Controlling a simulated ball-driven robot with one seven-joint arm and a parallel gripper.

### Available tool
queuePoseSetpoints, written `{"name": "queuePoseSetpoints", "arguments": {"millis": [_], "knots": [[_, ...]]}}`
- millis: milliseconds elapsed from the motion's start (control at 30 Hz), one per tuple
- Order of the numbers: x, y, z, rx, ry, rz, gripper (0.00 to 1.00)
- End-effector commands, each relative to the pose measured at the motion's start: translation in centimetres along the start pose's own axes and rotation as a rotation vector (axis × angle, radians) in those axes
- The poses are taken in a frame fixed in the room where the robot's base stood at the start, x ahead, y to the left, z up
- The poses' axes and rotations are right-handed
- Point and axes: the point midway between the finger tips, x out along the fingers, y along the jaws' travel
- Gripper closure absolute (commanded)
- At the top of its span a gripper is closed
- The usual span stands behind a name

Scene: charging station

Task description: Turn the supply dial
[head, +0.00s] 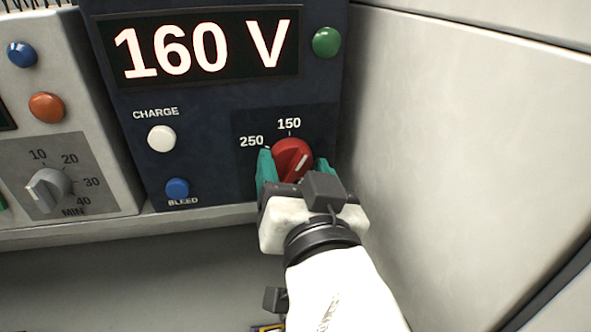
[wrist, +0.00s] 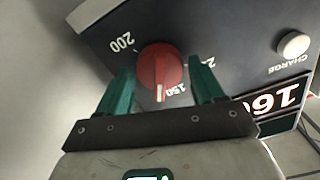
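The red supply dial (head: 290,157) sits low on the dark blue panel, with a white line on its face. In the head view the line slants up and to the right. In the wrist view the dial (wrist: 160,65) shows the line beside the 150 mark. My gripper (head: 294,170) is open at the dial, its teal fingers on either side. The wrist view shows gaps between the dial and both fingers of the gripper (wrist: 163,78). The display (head: 200,48) reads 160 V. The 250 and 150 labels show in the head view; 200 shows in the wrist view.
A white CHARGE button (head: 161,138), a blue BLEED button (head: 177,188) and a green button (head: 326,42) are on the panel. A grey timer knob (head: 47,188) is at left. A pale wall (head: 450,130) stands close at right.

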Motion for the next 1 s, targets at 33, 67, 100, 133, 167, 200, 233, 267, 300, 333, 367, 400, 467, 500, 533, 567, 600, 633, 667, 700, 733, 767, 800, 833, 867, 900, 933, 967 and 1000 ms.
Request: {"name": "queuePoseSetpoints", "arguments": {"millis": [33, 67, 100, 133, 167, 200, 233, 267, 300, 333, 367, 400, 467, 500, 533, 567, 600, 633, 667, 700, 733, 767, 800, 833, 867, 900, 933, 967, 1000], "knots": [[0.0, 0.0, 0.0, 0.000, 0.000, 0.000, 0.28], [0.0, 0.0, 0.0, 0.000, 0.000, 0.000, 0.25], [0.0, 0.0, 0.0, 0.000, 0.000, 0.000, 0.21], [0.0, 0.0, 0.0, 0.000, 0.000, 0.000, 0.18], [0.0, 0.0, 0.0, 0.000, 0.001, 0.000, 0.16], [0.0, 0.0, 0.0, -0.001, 0.001, 0.000, 0.16], [0.0, 0.0, 0.0, -0.001, 0.001, 0.000, 0.16], [0.0, 0.0, 0.0, -0.001, 0.001, 0.000, 0.16], [0.0, 0.0, 0.0, -0.001, 0.001, 0.000, 0.16], [0.0, 0.0, 0.0, -0.001, 0.001, 0.000, 0.16], [0.0, 0.0, 0.0, -0.001, 0.001, 0.000, 0.16], [-0.1, 0.0, 0.0, -0.001, 0.001, 0.000, 0.16], [-0.3, 0.0, 0.0, -0.001, 0.001, 0.000, 0.16], [-0.7, 0.0, 0.1, -0.001, 0.001, -0.001, 0.16], [-1.0, 0.0, 0.1, -0.002, 0.001, -0.001, 0.16], [-1.4, 0.0, 0.1, -0.002, 0.002, -0.001, 0.16], [-2.0, 0.0, 0.1, -0.001, 0.002, -0.002, 0.16], [-2.5, 0.0, 0.1, 0.000, 0.002, -0.002, 0.16], [-3.1, 0.0, 0.1, 0.000, 0.002, -0.003, 0.16], [-3.9, 0.0, 0.1, -0.001, 0.002, -0.003, 0.16], [-4.6, 0.0, 0.2, -0.001, 0.002, -0.003, 0.16], [-5.3, 0.0, 0.1, 0.000, 0.002, -0.003, 0.16], [-6.2, -0.1, 0.0, -0.001, 0.000, -0.003, 0.16], [-6.9, -0.1, 0.0, -0.002, -0.001, -0.004, 0.16], [-7.6, -0.1, -0.1, -0.002, -0.001, -0.003, 0.16], [-8.5, -0.1, -0.1, -0.001, -0.002, -0.003, 0.16], [-8.4, -0.1, -0.4, -0.003, -0.004, 0.003, 0.16], [-8.4, -0.1, -0.5, -0.004, -0.004, 0.006, 0.16], [-8.6, -0.1, -0.5, -0.003, -0.004, 0.008, 0.16]]}}
